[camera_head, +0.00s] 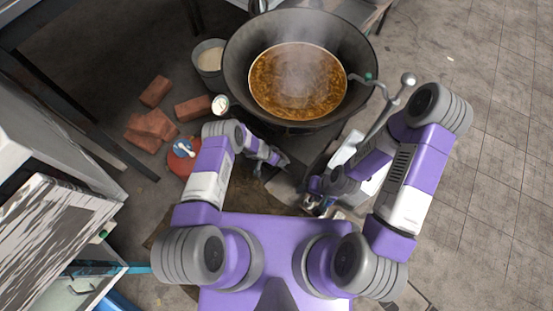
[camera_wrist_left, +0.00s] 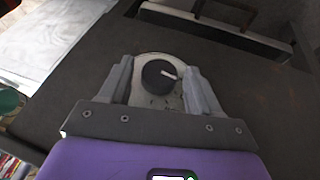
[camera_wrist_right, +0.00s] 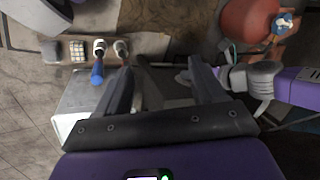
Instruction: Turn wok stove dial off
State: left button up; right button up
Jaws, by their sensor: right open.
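The stove dial (camera_wrist_left: 156,75) shows in the left wrist view as a round black knob with a white mark pointing right, on a pale rounded plate (camera_wrist_left: 152,101). My left gripper (camera_wrist_left: 161,70) is open, with one finger on each side of the dial. A gap shows between the fingers and the knob. In the head view my left gripper (camera_head: 277,165) is below the wok, and the dial cannot be made out there. The wok (camera_head: 236,75) holds steaming brown liquid (camera_head: 298,85). My right gripper (camera_wrist_right: 163,80) is open and empty, close to the left arm.
A red gas cylinder (camera_head: 179,163) with a blue and white top stands left of my left arm. A bucket (camera_head: 212,59), a small can (camera_head: 220,104) and several bricks (camera_head: 156,91) lie nearby. Tiled floor at right is clear.

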pick_arm(q)
jog(key=c, duration=0.8)
jog(key=p, duration=0.4)
jog(key=shift+w+d+r+t+y, duration=0.1)
jog(key=shift+r+t+y, duration=0.2)
jog(key=shift+y, duration=0.1)
jog(key=shift+c, duration=0.2)
jog(key=shift+f+p, duration=0.25)
jog(key=shift+p, duration=0.35)
jog(key=o, duration=1)
jog(key=shift+o, duration=0.2)
jog(key=p+v, duration=0.7)
jog(key=p, duration=0.2)
jog(key=shift+s+r, duration=0.2)
jog(key=shift+r, duration=0.1)
